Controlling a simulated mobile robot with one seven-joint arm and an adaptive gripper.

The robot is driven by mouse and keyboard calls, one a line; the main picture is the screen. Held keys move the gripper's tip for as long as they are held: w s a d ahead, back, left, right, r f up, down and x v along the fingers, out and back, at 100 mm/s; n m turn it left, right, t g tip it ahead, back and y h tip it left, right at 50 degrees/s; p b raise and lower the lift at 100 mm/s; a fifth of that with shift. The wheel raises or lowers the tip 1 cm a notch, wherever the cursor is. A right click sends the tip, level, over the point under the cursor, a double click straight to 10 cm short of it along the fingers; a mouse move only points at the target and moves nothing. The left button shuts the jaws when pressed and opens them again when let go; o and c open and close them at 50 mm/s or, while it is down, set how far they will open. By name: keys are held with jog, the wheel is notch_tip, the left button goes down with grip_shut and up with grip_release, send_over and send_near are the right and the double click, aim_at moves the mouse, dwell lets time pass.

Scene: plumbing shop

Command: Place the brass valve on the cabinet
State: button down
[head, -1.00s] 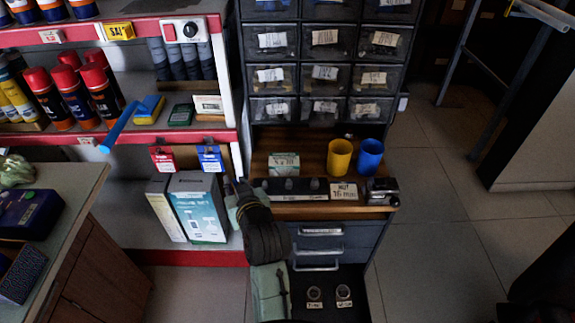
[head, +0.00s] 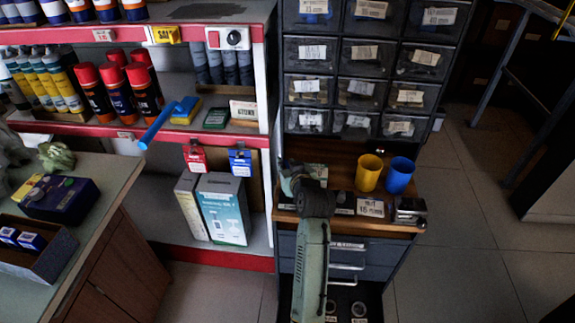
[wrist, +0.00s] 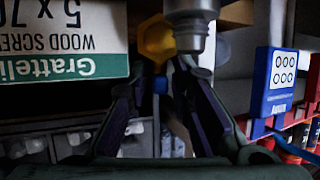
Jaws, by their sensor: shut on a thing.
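The cabinet (head: 333,155) has a wooden ledge between small drawers above and grey drawers below. My gripper (wrist: 164,75) is over the ledge's left part in the head view, where my arm hides its fingertips. In the wrist view the fingers close toward each other on a yellow-gold hexagonal piece, which I take as the brass valve (wrist: 154,40). A grey metal cylinder beside it may be part of it. The valve is hidden in the head view. I cannot tell whether it touches the ledge.
A wood-screw box (wrist: 65,45) is close to my gripper. A shelf with spray cans (head: 117,88) is at left. Bare wood shows behind my gripper.

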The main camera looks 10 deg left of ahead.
jog(key=shift+f, duration=0.35)
